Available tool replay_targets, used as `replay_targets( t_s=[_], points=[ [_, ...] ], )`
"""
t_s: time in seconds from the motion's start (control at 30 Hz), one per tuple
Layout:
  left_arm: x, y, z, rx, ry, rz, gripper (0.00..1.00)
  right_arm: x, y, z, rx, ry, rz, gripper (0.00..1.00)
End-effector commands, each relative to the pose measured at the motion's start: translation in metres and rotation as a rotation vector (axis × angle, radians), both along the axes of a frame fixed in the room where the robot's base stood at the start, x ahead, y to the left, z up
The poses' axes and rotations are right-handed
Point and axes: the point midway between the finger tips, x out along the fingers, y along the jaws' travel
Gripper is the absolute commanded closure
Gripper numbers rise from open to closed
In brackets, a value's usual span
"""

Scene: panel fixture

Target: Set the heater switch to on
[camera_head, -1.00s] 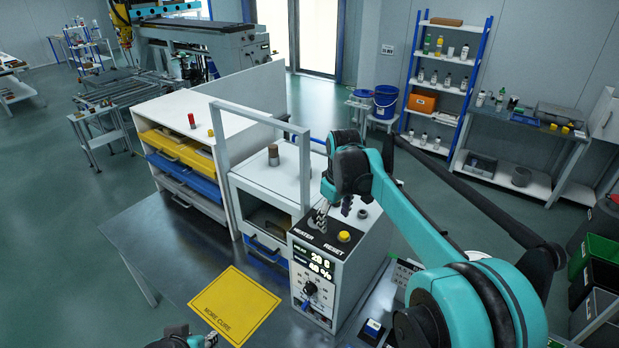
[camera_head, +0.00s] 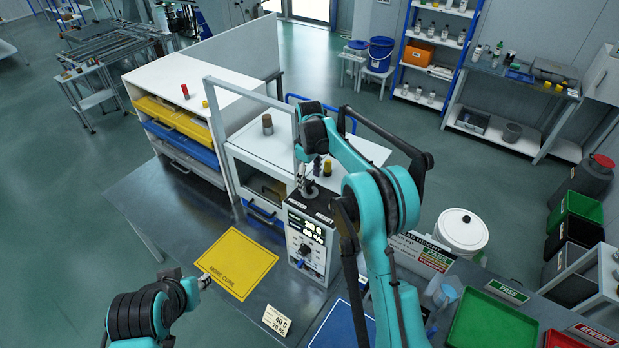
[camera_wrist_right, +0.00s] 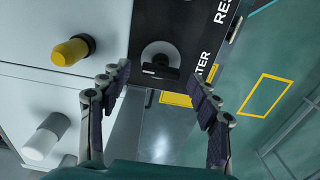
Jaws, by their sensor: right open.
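The heater switch (camera_wrist_right: 161,64) is a dark lever on a round grey base on the black top of the panel box, by the HEATER lettering in the right wrist view. My right gripper (camera_wrist_right: 162,82) is open, with one finger on each side below the switch in that view; I see no contact. In the head view my right gripper (camera_head: 302,180) is over the box's HEATER side and hides much of the switch. The panel box (camera_head: 306,255) has a lit display and a knob on its front. My left gripper (camera_head: 204,281) is by the yellow mat, its jaws too small to judge.
A yellow MORE CURE mat (camera_head: 238,262) lies left of the box. A card (camera_head: 277,320) stands in front.

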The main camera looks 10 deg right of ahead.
Motion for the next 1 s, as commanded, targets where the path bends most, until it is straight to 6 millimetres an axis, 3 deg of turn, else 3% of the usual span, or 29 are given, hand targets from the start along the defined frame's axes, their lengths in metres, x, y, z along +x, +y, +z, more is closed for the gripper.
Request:
replay_targets(
  t_s=[0.37,0.57,1.0],
  points=[
    [0.0,0.0,0.0019,0.0,0.0,0.0,0.66,-0.0003,0.0,-0.0092,0.0,0.0,-0.001,0.38],
    [0.0,0.0,0.002,0.0,0.0,0.0,0.66,-0.0002,-0.0001,-0.009,0.0,0.0,-0.001,0.88],
    [0.0001,0.0,-0.0056,0.0,0.0,0.0,0.66,-0.0001,-0.0002,-0.0101,-0.001,-0.001,-0.059,0.88]
  ],
)
